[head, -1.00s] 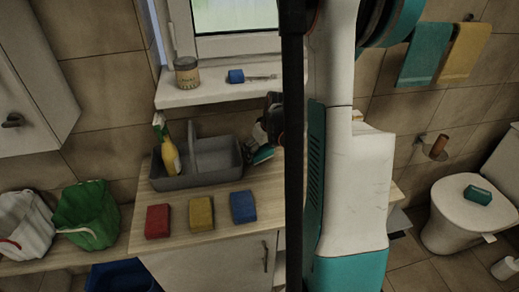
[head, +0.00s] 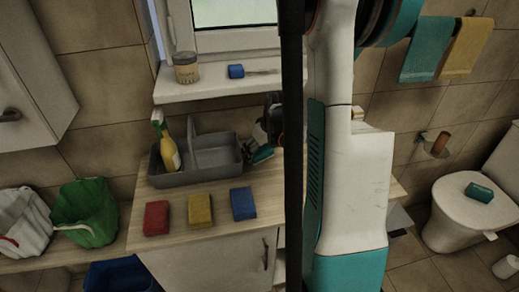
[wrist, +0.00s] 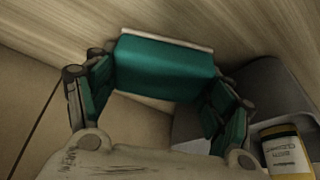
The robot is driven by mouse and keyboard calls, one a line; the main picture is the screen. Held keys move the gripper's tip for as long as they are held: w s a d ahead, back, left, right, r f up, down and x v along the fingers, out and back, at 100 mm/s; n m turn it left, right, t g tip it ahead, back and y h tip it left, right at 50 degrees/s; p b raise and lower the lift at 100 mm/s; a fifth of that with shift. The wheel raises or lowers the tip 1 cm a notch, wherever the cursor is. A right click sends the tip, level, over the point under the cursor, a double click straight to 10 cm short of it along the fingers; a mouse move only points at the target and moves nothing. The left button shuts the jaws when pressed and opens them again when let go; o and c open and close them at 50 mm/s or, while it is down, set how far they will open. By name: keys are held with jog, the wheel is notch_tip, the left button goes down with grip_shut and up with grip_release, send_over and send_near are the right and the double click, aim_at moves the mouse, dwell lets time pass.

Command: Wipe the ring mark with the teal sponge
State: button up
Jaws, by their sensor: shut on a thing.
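My gripper (wrist: 160,100) is shut on a teal sponge (wrist: 165,66), which has a pale strip along its far edge. The sponge sits between the two fingers, close to the wooden counter (wrist: 240,28); I cannot tell whether it touches. In the head view my gripper (head: 262,143) is at the right end of the grey caddy, partly hidden by my own arm. Little of the held sponge can be made out there. I cannot see the ring mark in either view.
The grey caddy (head: 205,177) holds a yellow spray bottle (head: 170,154). Red (head: 156,218), yellow (head: 200,210) and blue (head: 243,204) sponges lie along the counter front. Another teal block (head: 479,193) lies on the toilet lid. A jar (head: 186,68) stands on the sill.

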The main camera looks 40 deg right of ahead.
jog(key=shift+d+f, duration=0.1)
jog(key=shift+s+d+b, duration=0.15)
jog(key=shift+s+d, duration=0.9)
jog(key=shift+d, duration=0.6)
jog(key=shift+s+d+b, duration=0.2)
jog(key=shift+s+d, duration=0.85)
jog(key=shift+d, duration=0.65)
jog(key=shift+s+d+b, duration=0.15)
jog(key=shift+s+d, duration=0.9)
jog(key=shift+d, duration=0.6)
jog(key=shift+f, duration=0.1)
jog(key=shift+a, duration=0.1)
